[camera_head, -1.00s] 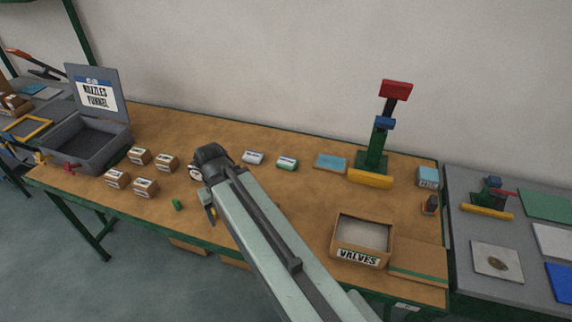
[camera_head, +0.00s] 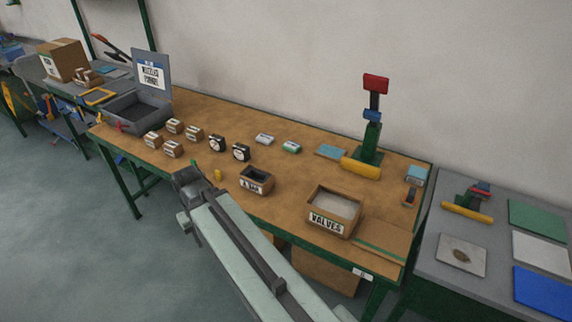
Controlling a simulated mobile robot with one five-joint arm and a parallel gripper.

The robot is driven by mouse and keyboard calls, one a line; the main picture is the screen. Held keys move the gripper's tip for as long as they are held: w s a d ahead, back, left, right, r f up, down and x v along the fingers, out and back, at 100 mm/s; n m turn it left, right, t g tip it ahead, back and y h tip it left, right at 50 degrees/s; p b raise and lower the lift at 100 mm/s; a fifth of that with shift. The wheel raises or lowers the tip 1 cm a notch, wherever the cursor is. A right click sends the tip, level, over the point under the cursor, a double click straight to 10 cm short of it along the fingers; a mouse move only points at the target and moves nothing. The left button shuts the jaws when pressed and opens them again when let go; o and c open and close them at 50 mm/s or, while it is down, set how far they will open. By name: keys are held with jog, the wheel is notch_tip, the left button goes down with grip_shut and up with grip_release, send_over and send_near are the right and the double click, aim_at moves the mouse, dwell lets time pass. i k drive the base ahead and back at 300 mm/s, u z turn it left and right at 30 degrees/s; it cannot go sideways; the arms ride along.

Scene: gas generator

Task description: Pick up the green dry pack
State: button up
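A small pack with a green and white wrap (camera_head: 291,147) lies on the brown workbench, right of a similar white and blue pack (camera_head: 264,139). A small green piece (camera_head: 194,163) also stands near the front edge, close to the far end of my arm. My arm reaches up from the bottom of the picture, and its end, with my gripper (camera_head: 184,218), is at the bench's front edge, left of and nearer than the green and white pack. The fingers are too small and hidden to tell whether they are open.
Several small cartons (camera_head: 173,149), two dark round-faced items (camera_head: 241,152), a small dark-lined box (camera_head: 270,185) and a VALVES box (camera_head: 357,214) stand on the workbench (camera_head: 300,170). A green stand with a red top (camera_head: 372,135) rises behind. A grey bin (camera_head: 112,114) is at left.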

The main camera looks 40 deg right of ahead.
aim_at(293, 148)
jog(key=z, duration=0.55)
jog(key=k, duration=0.3)
jog(key=u, duration=1.25)
jog(key=i, duration=1.8)
jog(key=z, duration=0.7)
